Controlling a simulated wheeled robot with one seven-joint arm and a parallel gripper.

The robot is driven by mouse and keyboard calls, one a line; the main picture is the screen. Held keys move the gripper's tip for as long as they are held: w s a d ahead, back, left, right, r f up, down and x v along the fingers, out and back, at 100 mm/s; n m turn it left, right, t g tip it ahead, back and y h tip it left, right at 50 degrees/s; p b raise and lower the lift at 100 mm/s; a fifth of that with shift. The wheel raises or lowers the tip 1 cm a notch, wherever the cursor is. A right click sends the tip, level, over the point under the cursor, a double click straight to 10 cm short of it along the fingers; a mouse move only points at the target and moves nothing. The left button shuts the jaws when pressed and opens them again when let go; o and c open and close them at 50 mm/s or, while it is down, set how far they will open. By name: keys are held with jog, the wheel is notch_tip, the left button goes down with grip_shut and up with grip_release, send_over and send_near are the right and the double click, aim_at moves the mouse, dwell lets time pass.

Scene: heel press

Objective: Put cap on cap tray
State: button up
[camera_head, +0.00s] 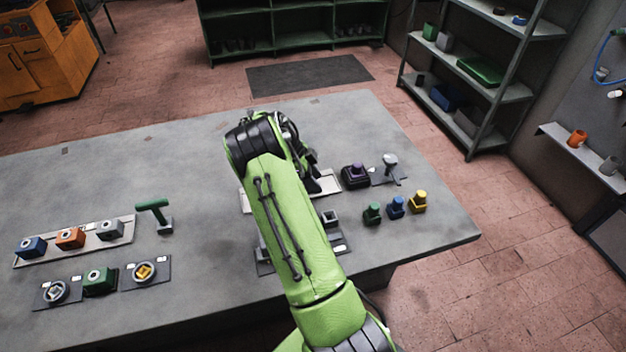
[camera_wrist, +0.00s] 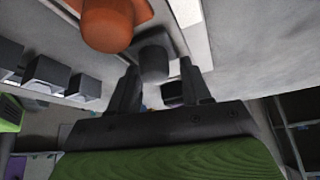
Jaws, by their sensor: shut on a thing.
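My gripper (camera_wrist: 159,70) shows in the wrist view with a dark grey rounded piece (camera_wrist: 154,60) between its fingertips, which looks like the cap. The fingers are closed on it. In the head view my green arm reaches over the table and hides most of the gripper (camera_head: 312,165) and the held piece. A pale tray (camera_head: 329,184) lies partly hidden under the arm there; I cannot tell for sure that it is the cap tray. An orange rounded piece (camera_wrist: 108,25) stands close beside the held piece in the wrist view.
A tray (camera_head: 122,232) with blue, orange and grey blocks lies at left, near a green-handled tool (camera_head: 153,207). Green (camera_head: 372,213), blue (camera_head: 396,207) and yellow (camera_head: 419,201) pieces stand right of the arm, near a purple-topped black block (camera_head: 355,176). The back table area is clear.

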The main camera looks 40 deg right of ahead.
jog(key=o, duration=1.1)
jog(key=shift+o, duration=0.2)
jog(key=shift+r, duration=0.1)
jog(key=a+r+n+t+p, duration=0.1)
jog(key=a+r+n, duration=0.15)
jog(key=r, duration=0.45)
jog(key=w+a+r+n+t+y+p, duration=0.1)
jog(key=a+r+n, duration=0.1)
jog(key=a+r, duration=0.3)
jog(key=a+r+n+t+p, duration=0.1)
jog(key=a+r+n, duration=0.15)
jog(key=r, duration=0.55)
jog(key=s+a+r+n+t+y, duration=0.1)
jog(key=s+a+r+n+t, duration=0.1)
jog(key=s+a+r+n, duration=0.35)
jog(key=s+a+r+n+t+y, duration=0.1)
jog(key=s+a+r+n+t, duration=0.15)
jog(key=s+a+n, duration=0.45)
jog(key=s+a+f+n+t+y, duration=0.1)
jog(key=s+a+f+n+t, duration=0.1)
jog(key=s+a+n, duration=0.5)
jog(key=shift+s+a+f, duration=0.25)
jog(key=shift+s+a, duration=0.5)
jog(key=shift+s, duration=0.4)
